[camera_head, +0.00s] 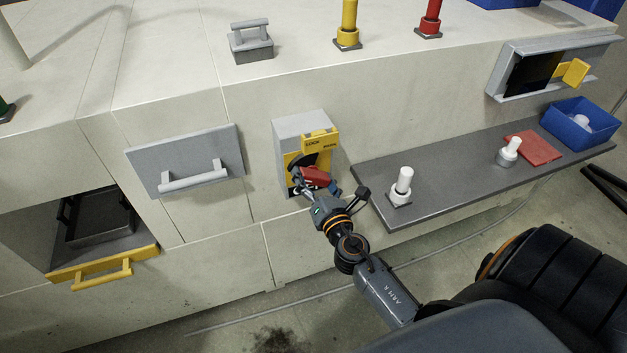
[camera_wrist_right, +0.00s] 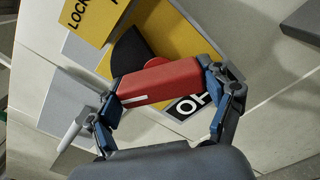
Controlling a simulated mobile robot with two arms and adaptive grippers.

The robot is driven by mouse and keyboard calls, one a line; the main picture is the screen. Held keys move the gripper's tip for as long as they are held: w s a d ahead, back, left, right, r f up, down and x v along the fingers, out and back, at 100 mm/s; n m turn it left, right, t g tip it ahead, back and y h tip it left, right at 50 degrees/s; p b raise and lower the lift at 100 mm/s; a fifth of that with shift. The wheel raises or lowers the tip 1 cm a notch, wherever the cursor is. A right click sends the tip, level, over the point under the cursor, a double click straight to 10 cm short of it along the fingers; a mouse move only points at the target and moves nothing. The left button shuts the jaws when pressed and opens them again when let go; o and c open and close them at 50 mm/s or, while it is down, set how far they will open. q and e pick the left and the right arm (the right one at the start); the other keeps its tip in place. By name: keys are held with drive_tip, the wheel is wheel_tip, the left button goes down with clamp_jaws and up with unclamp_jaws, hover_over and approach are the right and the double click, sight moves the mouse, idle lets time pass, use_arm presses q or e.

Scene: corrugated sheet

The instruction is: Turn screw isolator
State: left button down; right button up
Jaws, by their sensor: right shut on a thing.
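The screw isolator is a grey box (camera_head: 290,132) with a yellow face on the front of the machine. A yellow tab marked with LOCK (camera_head: 320,143) is at its top. Its red handle (camera_head: 316,176) lies across the yellow face over a black disc (camera_wrist_right: 131,52). In the right wrist view the red handle (camera_wrist_right: 158,83) is tilted, with a white mark near its left end. My right gripper (camera_head: 312,185) is shut on the red handle, with one finger at each end in the right wrist view (camera_wrist_right: 165,95). Part of the label below the handle is hidden. My left gripper is not in view.
A grey shelf (camera_head: 440,185) to the right carries a white knob (camera_head: 401,186), another white knob (camera_head: 508,151), a red plate (camera_head: 534,148) and a blue bin (camera_head: 580,125). A grey panel with a handle (camera_head: 185,160) and an open yellow-fronted drawer (camera_head: 105,268) are left.

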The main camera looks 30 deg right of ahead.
drive_tip(key=m+b, duration=0.1)
drive_tip(key=m, duration=0.4)
drive_tip(key=shift+m, duration=0.4)
drive_tip(key=m, duration=0.5)
drive_tip(key=shift+b, duration=0.4)
drive_tip(key=shift+m, duration=0.3)
drive_tip(key=o, duration=1.1)
drive_tip(key=shift+s, duration=0.1)
